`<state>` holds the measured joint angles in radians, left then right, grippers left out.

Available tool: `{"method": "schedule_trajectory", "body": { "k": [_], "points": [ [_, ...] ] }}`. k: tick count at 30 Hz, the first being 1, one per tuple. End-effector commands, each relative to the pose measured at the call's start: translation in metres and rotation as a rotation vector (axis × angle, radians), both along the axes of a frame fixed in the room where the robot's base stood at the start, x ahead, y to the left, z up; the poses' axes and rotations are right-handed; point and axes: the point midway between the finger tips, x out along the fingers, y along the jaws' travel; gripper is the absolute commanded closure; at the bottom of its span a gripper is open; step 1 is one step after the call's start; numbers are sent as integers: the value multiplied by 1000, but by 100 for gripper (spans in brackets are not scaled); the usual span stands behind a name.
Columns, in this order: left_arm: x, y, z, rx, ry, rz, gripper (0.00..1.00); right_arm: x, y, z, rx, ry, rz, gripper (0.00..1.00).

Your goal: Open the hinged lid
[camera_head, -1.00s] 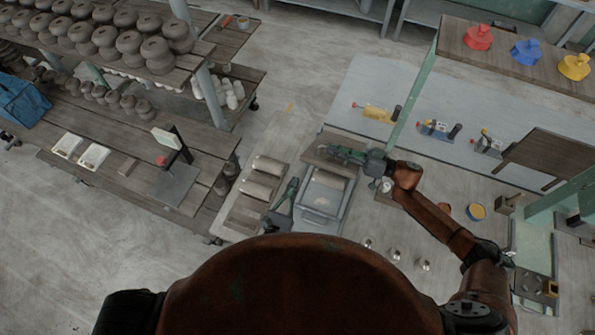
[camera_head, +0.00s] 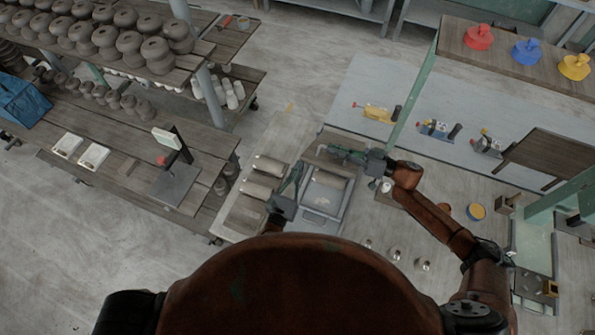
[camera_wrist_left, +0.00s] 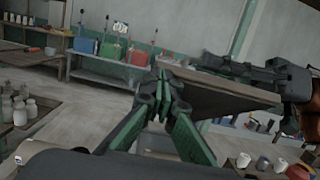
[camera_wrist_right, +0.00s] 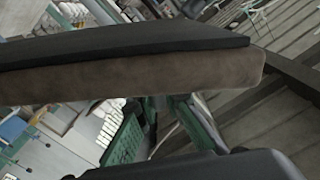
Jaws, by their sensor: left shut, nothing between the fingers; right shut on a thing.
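The hinged lid is a brown slab (camera_head: 338,166) at the far end of the grey bin (camera_head: 321,215) in the head view, raised off the bin so its inside shows. My right gripper (camera_head: 328,150) is shut on the lid at its far side. The lid (camera_wrist_right: 140,72) fills the middle of the right wrist view and hides the fingertips. My left gripper (camera_head: 298,168) is shut and empty over the bin's left side. In the left wrist view its fingertips (camera_wrist_left: 165,88) overlap the lid's edge (camera_wrist_left: 225,95); I cannot tell whether they touch.
Rolled clay pieces (camera_head: 262,180) lie on boards left of the bin. Small metal cups (camera_head: 394,253) stand to its right. A scale (camera_head: 175,180) stands on the left bench. A green post (camera_head: 412,95) rises behind my right arm.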

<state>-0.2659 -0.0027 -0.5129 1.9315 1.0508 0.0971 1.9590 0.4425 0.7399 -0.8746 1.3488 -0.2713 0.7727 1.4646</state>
Motion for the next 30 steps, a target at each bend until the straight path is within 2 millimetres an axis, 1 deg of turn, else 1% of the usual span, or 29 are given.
{"method": "schedule_trajectory", "body": {
  "k": [1, 3, 12, 13, 20, 27, 30],
  "points": [
    [3, 0, 6, -6, -2, 3, 100, 0, 0, 1, 1, -2, 1, 100],
    [4, -1, 10, -4, -4, 1, 100, -1, 0, 1, 1, -3, 2, 100],
    [6, -2, 14, -3, -10, 0, 100, -4, 2, -3, -1, 2, 8, 100],
    [6, -2, 15, -4, -11, 0, 100, -4, 2, -4, -2, 3, 8, 90],
    [6, -2, 13, -2, -8, 0, 100, -3, 2, -2, -1, 1, 6, 74],
    [5, -2, 11, -2, -6, -1, 100, -2, 1, -1, 0, 0, 4, 74],
    [5, -2, 11, -1, -5, -1, 100, -2, -4, -2, -2, 2, 2, 74]
  ]
}}
